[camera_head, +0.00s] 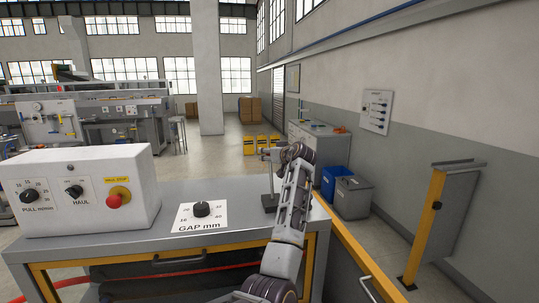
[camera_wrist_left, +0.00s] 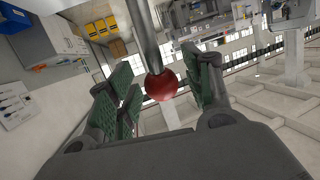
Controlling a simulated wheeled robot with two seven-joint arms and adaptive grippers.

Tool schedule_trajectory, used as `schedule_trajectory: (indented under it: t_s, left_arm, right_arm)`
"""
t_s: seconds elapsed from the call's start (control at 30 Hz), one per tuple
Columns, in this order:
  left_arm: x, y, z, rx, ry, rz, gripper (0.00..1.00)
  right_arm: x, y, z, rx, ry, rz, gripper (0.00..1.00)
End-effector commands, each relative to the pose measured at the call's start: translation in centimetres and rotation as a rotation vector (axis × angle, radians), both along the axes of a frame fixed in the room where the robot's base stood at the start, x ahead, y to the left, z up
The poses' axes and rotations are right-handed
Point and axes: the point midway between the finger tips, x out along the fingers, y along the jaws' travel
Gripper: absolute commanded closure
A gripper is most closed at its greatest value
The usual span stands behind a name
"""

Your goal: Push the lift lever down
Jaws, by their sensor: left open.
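The lift lever shows in the left wrist view as a grey metal rod (camera_wrist_left: 143,35) ending in a round red knob (camera_wrist_left: 161,85). My left gripper (camera_wrist_left: 162,78) is open, with a green-padded finger on each side of the knob and gaps showing beside it. The knob is hidden there, and I cannot tell how the post joins the lever. My right gripper is not in view.
The grey console top (camera_head: 150,240) carries a white control box (camera_head: 85,185) with a red stop button (camera_head: 118,197), and a GAP dial plate (camera_head: 200,215) left of my arm. A yellow post (camera_head: 425,225) stands at right. Blue and grey bins (camera_head: 352,198) are behind.

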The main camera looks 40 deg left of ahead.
Motion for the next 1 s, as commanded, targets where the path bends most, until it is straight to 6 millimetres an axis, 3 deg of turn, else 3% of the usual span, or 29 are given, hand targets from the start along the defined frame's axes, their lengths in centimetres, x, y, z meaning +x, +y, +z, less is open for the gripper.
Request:
schedule_trajectory:
  t_s: [0.27, 0.8, 1.0]
  left_arm:
    - [-1.0, -2.2, 0.6, 0.0, -0.002, -0.001, 0.49]
    - [-4.0, -9.0, 2.4, 0.001, -0.001, -0.002, 0.49]
    - [-4.5, -10.1, 2.8, 0.001, -0.001, -0.001, 0.49]
  right_arm:
    - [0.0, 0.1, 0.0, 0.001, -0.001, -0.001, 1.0]
    - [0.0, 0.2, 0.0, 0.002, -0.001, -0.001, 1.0]
    - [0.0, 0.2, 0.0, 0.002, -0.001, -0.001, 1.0]
